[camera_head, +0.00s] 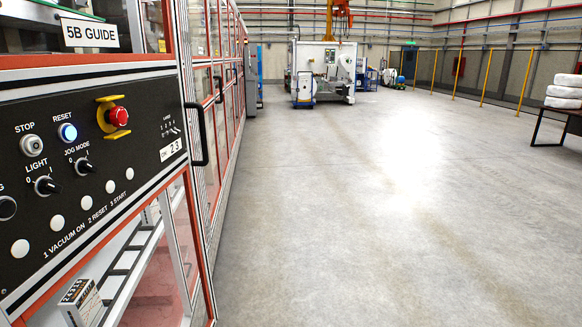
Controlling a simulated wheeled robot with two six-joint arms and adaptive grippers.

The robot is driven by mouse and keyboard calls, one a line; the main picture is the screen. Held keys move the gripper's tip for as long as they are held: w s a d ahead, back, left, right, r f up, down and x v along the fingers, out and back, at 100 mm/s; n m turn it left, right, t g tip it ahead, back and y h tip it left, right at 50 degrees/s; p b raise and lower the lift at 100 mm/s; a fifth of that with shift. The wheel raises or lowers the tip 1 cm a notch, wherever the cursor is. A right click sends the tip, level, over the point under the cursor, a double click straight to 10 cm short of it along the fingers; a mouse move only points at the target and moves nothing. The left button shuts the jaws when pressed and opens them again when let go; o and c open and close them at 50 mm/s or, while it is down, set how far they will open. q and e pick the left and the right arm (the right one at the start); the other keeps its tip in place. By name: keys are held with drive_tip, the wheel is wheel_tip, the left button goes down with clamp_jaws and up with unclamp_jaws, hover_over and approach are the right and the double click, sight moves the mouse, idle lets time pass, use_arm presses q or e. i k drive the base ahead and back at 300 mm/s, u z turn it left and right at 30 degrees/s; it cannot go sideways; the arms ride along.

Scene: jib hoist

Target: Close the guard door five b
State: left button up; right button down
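A sign reading "5B GUIDE" (90,35) is fixed above the black control panel (75,210) of a long machine on the left. Just right of the panel, a red-framed clear guard door with a black vertical handle (203,135) is seen nearly edge-on. I cannot tell whether this door is 5B, nor whether it stands open or shut. More red-framed clear panels with dark handles (219,90) run back along the machine. Neither of my grippers is in view.
The panel carries a red emergency stop (119,117), a lit blue reset button (68,133) and several knobs. Grey floor (380,220) is clear to the right. A table (553,117) with white bundles stands far right; a white machine (322,70) stands behind.

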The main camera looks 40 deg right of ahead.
sight(47, 240)
drive_tip(key=z, duration=0.65)
drive_tip(key=k, duration=0.9)
drive_tip(key=z, duration=0.85)
drive_tip(key=i, duration=1.1)
drive_tip(key=u, duration=0.95)
drive_tip(key=i, duration=0.75)
drive_tip(key=u, duration=0.85)
